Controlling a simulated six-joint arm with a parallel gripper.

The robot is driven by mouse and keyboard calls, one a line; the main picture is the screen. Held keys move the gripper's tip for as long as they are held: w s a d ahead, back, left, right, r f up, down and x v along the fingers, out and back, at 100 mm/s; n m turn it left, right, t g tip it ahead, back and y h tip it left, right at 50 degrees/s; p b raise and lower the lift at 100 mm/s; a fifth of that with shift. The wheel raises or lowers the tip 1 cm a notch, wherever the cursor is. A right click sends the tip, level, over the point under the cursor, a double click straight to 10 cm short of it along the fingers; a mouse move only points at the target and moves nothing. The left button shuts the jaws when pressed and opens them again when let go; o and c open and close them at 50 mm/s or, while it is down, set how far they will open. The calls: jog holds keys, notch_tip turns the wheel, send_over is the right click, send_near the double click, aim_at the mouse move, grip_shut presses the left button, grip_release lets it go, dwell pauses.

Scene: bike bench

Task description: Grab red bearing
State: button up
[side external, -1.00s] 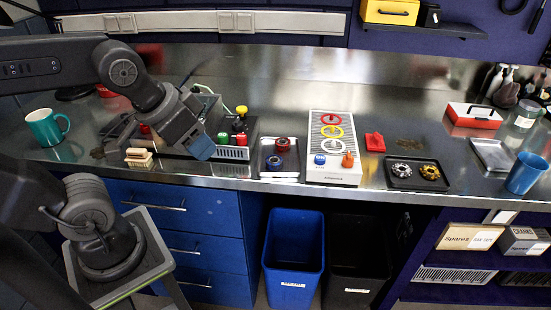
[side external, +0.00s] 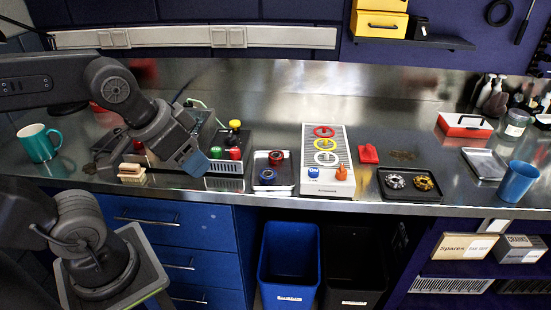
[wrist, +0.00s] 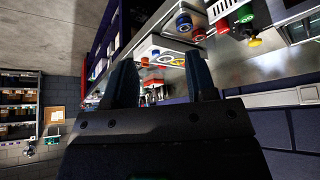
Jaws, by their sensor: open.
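In the wrist view, the red bearing (wrist: 198,34) and the blue one (wrist: 183,22) show near the top, beyond the right finger.
A wooden brush (side external: 131,172) lies left. Right are a white board (side external: 312,187) with coloured rings and a black tray (side external: 410,197) with silver and gold parts.

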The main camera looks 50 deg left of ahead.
jog(key=shift+o, duration=0.5)
jog(key=m+g+y, duration=0.1)
jog(key=m+g, duration=0.4)
jog(key=m, duration=2)
send_over(276, 152)
jog(key=s+d, duration=0.1)
jog(key=d, duration=0.1)
notch_tip(276, 152, down, 11)
jog(key=shift+a+r, duration=0.1)
jog(key=shift+a, duration=0.05)
jog(key=shift+w+a+f, duration=0.1)
jog(key=shift+a+f, duration=0.1)
jog(key=shift+f, duration=1.35)
jog(key=shift+a+f, duration=0.15)
jog(key=shift+f, duration=1.4)
jog(key=c, duration=0.7)
